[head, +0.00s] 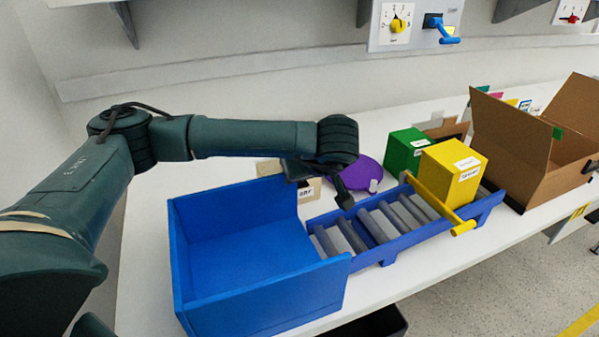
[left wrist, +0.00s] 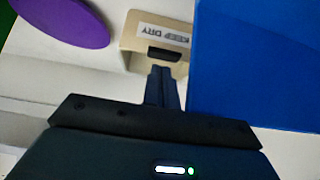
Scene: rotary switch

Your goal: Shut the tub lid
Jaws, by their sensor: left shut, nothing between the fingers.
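A small beige tub (head: 308,189) with a "KEEP DRY" label stands on the white table behind the blue roller track, mostly hidden by my left gripper and the blue bin. In the left wrist view the tub (left wrist: 142,58) shows its label and a dark piece (left wrist: 165,54) at its near side. I cannot tell clearly how its lid stands. My left gripper (head: 345,200) points down in front of the tub. In the left wrist view its fingers (left wrist: 162,72) are shut and empty, close to the dark piece; contact is unclear. My right gripper is not in view.
A large blue bin (head: 236,245) stands left of the tub, a purple disc (head: 361,172) right of it. The roller track (head: 385,252) holds a yellow box (head: 452,175). A green box (head: 404,150) and an open cardboard box (head: 510,150) are further right.

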